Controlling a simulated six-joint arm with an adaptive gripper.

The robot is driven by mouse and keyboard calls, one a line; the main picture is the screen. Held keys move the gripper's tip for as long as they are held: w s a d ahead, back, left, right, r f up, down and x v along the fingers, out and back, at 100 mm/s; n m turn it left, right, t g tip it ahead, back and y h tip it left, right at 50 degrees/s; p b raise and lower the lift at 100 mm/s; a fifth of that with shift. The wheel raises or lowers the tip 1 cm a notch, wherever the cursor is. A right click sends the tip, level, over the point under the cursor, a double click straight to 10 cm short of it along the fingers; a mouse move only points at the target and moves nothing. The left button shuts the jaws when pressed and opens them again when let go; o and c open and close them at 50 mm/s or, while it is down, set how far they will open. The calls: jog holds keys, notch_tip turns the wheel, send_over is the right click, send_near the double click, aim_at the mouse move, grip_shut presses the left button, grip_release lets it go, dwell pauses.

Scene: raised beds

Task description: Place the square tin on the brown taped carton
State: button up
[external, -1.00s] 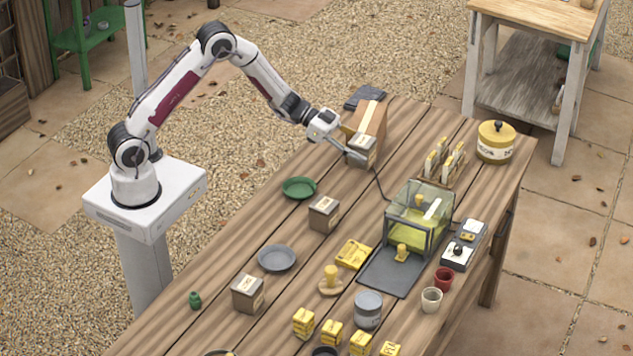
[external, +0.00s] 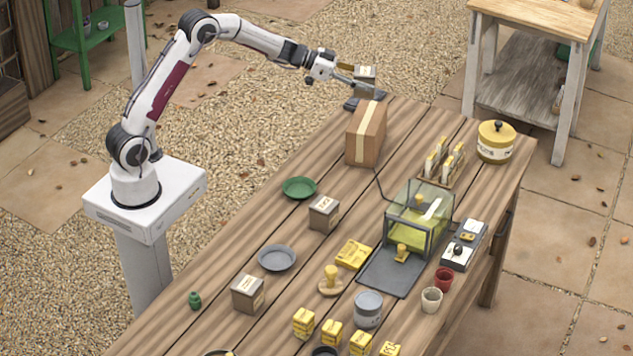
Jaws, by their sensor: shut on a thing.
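A dark flat item (external: 352,102) lies behind the carton. A glass case (external: 418,217), a rack of yellow packets (external: 444,163) and a yellow canister (external: 496,142) stand to the right. A green dish (external: 299,187) lies in front of the carton.

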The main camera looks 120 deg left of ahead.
dwell(0.4)
send_over(363, 121)
jog(key=shift+w+f, duration=0.1)
jog(key=shift+f, duration=3)
jog(key=shift+f, duration=0.1)
jog(key=shift+f, duration=1.75)
jog(key=shift+f, duration=0.1)
jog(key=o, duration=1.3)
jog(key=shift+f, duration=0.1)
